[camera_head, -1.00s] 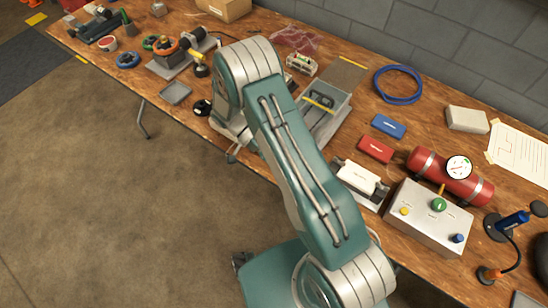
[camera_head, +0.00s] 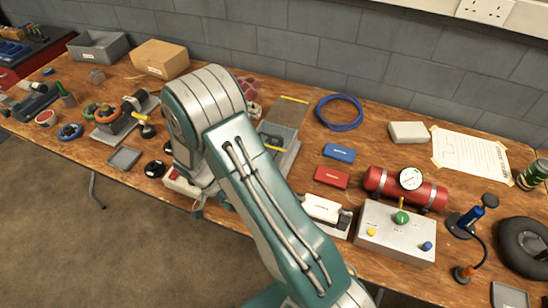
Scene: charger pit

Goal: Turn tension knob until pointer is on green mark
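No knob can be read as the tension knob with certainty. A grey control box (camera_head: 392,250) at the right bears a green knob (camera_head: 401,218), a yellow button (camera_head: 372,232) and a blue button (camera_head: 427,246). Behind it, a red cylinder (camera_head: 432,195) carries a round white dial (camera_head: 410,179); its pointer and marks are too small to read. At the left stands a bench device (camera_head: 128,122) with an orange ring; any knob or pointer on it is too small to tell. My teal arm crosses the middle of the view. My gripper is hidden behind it, so its opening does not show.
The wooden bench runs along a grey block wall. Near my arm lie a metal plate device (camera_head: 284,124), a blue cable coil (camera_head: 339,111), a blue box (camera_head: 339,152) and a red box (camera_head: 332,177). A black tire (camera_head: 524,247) lies far right. Bare bench shows around the boxes.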

